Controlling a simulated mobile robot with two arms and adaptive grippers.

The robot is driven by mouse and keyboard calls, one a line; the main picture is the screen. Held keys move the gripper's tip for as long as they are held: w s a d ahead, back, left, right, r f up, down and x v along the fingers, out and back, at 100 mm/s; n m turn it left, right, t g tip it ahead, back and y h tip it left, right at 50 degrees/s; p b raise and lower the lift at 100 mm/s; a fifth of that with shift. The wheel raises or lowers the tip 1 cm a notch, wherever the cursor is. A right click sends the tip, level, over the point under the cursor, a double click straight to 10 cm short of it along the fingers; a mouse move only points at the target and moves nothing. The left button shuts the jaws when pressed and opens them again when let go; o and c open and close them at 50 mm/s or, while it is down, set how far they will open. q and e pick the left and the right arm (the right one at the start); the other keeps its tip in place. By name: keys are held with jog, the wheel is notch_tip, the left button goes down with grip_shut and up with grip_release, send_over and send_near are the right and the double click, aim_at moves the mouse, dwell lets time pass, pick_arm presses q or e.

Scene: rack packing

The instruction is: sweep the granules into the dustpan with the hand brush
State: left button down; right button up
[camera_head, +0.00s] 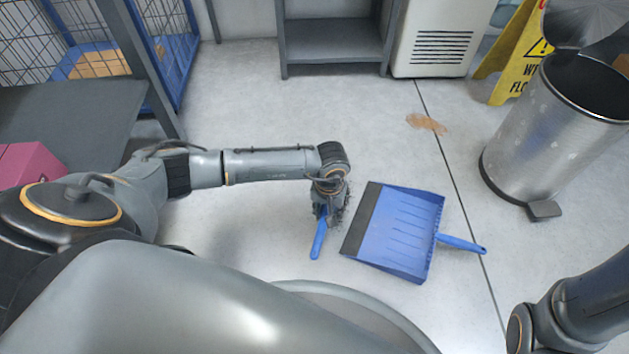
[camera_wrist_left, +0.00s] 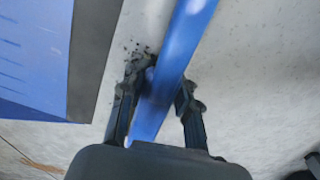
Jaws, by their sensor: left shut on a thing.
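The blue hand brush (camera_head: 318,238) is held in my left gripper (camera_head: 323,205), just left of the dustpan. In the left wrist view the blue brush (camera_wrist_left: 178,52) runs between the two dark fingers of my left gripper (camera_wrist_left: 163,85), which are shut on it. The bristles are hard to make out. The blue dustpan (camera_head: 405,228) lies flat on the floor, its dark lip facing the brush and its handle pointing right. Small dark granules (camera_wrist_left: 128,47) lie on the floor beside the dustpan's lip. My right gripper is out of view.
A metal pedal bin (camera_head: 545,130) and a yellow wet-floor sign (camera_head: 513,55) stand at the right. A brownish patch (camera_head: 427,124) is on the floor beyond the dustpan. A grey shelf (camera_head: 333,45) stands at the back. The floor between is clear.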

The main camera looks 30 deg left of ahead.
pick_arm(q)
jog(key=d, duration=0.4)
jog(key=d+b, duration=0.1)
jog(key=d, duration=0.2)
jog(key=shift+w+f, duration=0.2)
jog(key=shift+w, duration=0.05)
jog(key=r+p, duration=0.3)
jog(key=shift+w+a+r, duration=0.1)
jog(key=shift+a+r, duration=0.05)
jog(key=shift+a, duration=0.05)
jog(key=shift+a+r+p, duration=0.2)
jog(key=shift+r+p, duration=0.25)
jog(key=shift+r, duration=0.15)
jog(key=shift+a+r+p, duration=0.2)
jog(key=shift+r+p, duration=0.2)
jog(key=shift+r, duration=0.15)
